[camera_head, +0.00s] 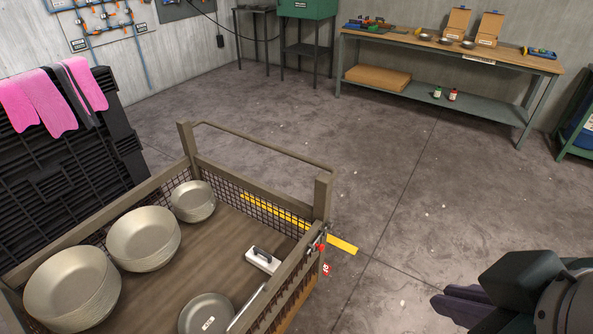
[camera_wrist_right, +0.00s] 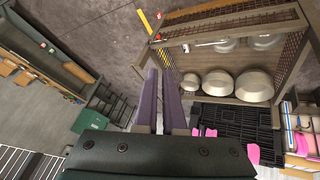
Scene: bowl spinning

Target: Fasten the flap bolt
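A wire-mesh crate (camera_head: 255,167) stands at the lower left in the head view and at the upper right in the right wrist view (camera_wrist_right: 225,20). The flap bolt (camera_head: 321,247) appears as small red and metal hardware at the far end of its right side. Whether it is fastened is too small to tell. My right gripper (camera_head: 458,304) is at the lower right, apart from the crate with clear floor between. In the right wrist view its fingers (camera_wrist_right: 163,85) are a little apart with nothing between them. My left gripper is not in view.
A black slatted stand (camera_head: 62,165) is left; a workbench (camera_head: 447,45) stands behind.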

